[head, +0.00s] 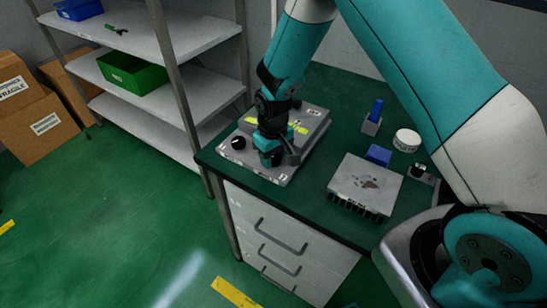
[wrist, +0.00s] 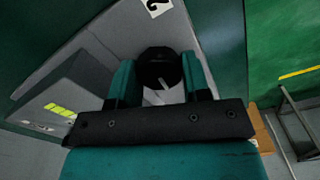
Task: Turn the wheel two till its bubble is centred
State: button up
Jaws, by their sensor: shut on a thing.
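The grey device (head: 308,135) sits on the green bench top. Wheel two is a black round knob (wrist: 160,66) with a light pointer mark, below a label "2" in the wrist view. My gripper (wrist: 160,78) has one finger on each side of this knob and is shut on it. In the head view my gripper (head: 273,158) hides the knob at the device's front corner. Another black knob (head: 238,143) stands free at the left corner. A yellow-green vial strip (wrist: 61,110) shows on the device; its bubble is too small to make out.
A grey finned block (head: 365,185) lies to the right, with a blue block (head: 378,154), a white round tub (head: 407,140) and a blue-handled item (head: 372,118) behind it. Shelves (head: 170,40) stand at the left. Drawers (head: 280,240) are below the bench top.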

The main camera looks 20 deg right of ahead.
aim_at(273, 157)
jog(key=n, duration=0.4)
jog(key=shift+n+b, duration=0.3)
jog(key=shift+b, duration=0.1)
jog(key=shift+n, duration=1.7)
jog(key=shift+b, duration=0.3)
jog(key=o, duration=0.9)
notch_tip(273, 157, up, 18)
jog(key=shift+f+b, duration=0.25)
jog(key=shift+b, duration=0.8)
